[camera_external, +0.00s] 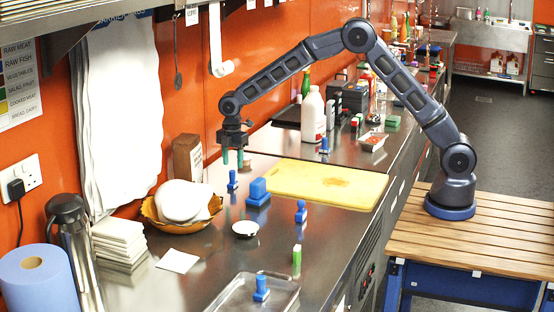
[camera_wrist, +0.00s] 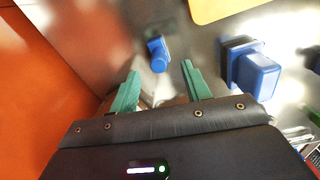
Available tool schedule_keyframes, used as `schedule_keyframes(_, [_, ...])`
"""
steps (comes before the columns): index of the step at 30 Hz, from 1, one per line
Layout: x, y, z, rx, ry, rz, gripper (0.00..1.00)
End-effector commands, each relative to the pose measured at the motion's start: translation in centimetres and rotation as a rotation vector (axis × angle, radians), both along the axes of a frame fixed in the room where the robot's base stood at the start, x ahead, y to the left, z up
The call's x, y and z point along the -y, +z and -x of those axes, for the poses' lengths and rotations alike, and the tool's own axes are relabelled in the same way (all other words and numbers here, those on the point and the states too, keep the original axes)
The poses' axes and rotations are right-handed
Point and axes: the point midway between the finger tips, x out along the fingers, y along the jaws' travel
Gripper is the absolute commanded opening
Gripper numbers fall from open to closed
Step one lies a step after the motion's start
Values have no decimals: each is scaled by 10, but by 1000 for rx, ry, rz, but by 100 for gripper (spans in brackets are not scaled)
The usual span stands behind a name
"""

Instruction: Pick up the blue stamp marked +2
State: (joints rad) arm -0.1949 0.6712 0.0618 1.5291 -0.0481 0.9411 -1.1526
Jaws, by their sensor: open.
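Several blue stamps stand on the steel counter; no +2 mark is readable on any. A small one (camera_external: 232,180) is just below my gripper (camera_external: 232,158). In the wrist view, a small blue stamp (camera_wrist: 158,58) shows beyond and between the green fingertips of my gripper (camera_wrist: 160,76), not held. My gripper is open and empty, pointing down above the counter. A larger blue stamp (camera_external: 258,194) stands to the right, also in the wrist view (camera_wrist: 252,70).
A wooden block (camera_external: 187,158) stands by the orange wall, close left of my gripper.

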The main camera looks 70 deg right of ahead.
Motion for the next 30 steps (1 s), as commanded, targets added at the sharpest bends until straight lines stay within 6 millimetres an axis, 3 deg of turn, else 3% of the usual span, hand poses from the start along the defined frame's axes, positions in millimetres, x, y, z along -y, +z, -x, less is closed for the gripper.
schedule_keyframes(7, [-1, -16, -1, -1, 0, 1, 48])
schedule_keyframes(16, [-4, -53, -3, 0, 0, 0, 48])
schedule_keyframes(24, [-3, -57, -3, 1, 0, 0, 48])
schedule_keyframes(30, [-3, -57, -3, 1, 0, 0, 9])
